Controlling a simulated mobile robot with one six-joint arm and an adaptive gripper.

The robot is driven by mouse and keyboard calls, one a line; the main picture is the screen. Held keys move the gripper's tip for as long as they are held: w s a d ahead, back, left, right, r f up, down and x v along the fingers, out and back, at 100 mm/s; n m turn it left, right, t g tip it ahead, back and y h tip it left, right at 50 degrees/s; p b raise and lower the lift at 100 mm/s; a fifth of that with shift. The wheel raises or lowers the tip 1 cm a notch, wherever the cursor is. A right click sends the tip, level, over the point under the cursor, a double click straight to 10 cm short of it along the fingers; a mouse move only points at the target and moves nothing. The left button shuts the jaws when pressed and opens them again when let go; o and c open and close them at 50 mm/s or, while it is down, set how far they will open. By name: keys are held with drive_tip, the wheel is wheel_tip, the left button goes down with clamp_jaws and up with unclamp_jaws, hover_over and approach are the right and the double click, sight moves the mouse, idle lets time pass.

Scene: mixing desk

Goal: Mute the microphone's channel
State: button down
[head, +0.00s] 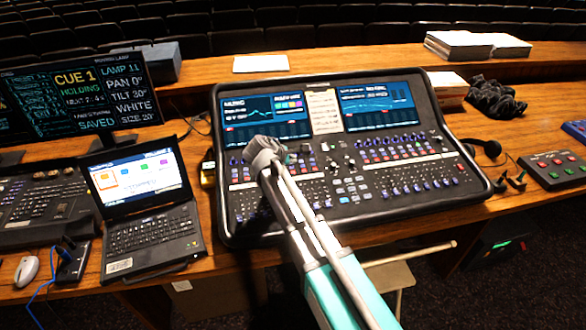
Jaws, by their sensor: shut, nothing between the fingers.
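The mixing desk (440,203) is a black console in the middle of the head view, with two lit screens along its back. The left screen (240,107) seems to be headed "MUSIC"; the right screen (375,95) also shows blue panels, too small to read. A cream sheet with small lines of text (324,110) sits between them. Rows of knobs, small lit buttons and faders fill the surface below. My gripper (264,150) is shut and empty, over the left part of the desk below the left screen. It hides some controls there; contact cannot be told. No microphone is clearly visible.
A laptop (150,232) and a lighting monitor (75,92) stand at the left. A dark headset (487,148) lies right of the desk, beside a box with red and green buttons (555,168). Papers (262,63) lie on the shelf behind. My arm crosses the desk's front edge.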

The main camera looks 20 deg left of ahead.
sight(398, 215)
drive_tip(key=shift+s+r+p, duration=0.1)
drive_tip(key=shift+r+p, duration=0.45)
drive_tip(key=shift+r, duration=0.25)
drive_tip(key=shift+d, duration=0.15)
